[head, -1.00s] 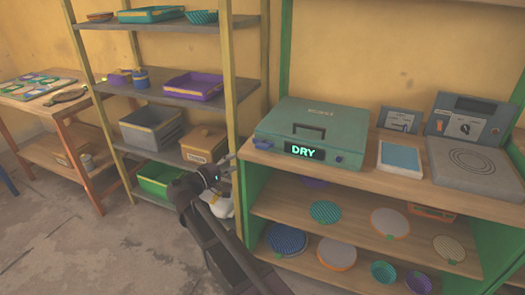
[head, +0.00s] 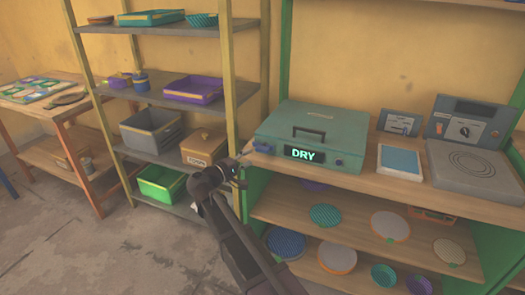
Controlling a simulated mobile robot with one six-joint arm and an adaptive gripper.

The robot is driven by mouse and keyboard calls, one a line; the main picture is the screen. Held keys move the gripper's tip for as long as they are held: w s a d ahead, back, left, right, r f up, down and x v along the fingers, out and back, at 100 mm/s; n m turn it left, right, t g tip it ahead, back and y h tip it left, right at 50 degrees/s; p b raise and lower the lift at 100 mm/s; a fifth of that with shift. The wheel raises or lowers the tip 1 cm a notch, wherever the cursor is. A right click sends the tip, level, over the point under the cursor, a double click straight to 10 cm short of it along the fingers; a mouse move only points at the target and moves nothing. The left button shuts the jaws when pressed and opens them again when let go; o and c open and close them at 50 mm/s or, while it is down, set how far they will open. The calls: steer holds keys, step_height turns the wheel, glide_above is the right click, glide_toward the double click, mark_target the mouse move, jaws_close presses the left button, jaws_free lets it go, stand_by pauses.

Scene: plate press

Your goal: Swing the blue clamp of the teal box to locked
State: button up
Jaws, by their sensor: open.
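The teal box (head: 335,134) sits closed on the wooden bench top, with a dark handle on its lid and a panel reading "DRY" on its front. A small blue clamp (head: 262,147) is at the left of its front; another blue part (head: 340,163) is at the right. The clamp's exact position is too small to tell. My gripper (head: 243,158) is open and empty, just left of the box's front left corner and close to the left clamp. I cannot tell whether it touches anything.
A light-blue pad (head: 400,160), a hot plate (head: 470,163) and small control units stand right of the box. The shelf below (head: 300,207) holds several round discs and bowls. A grey rack (head: 170,98) with trays and bins stands left, with open floor (head: 70,240) before it.

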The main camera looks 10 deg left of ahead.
mark_target(260, 151)
steer(key=x, duration=0.7)
steer(key=shift+w+d, duration=0.1)
steer(key=shift+w, duration=0.05)
jaws_close()
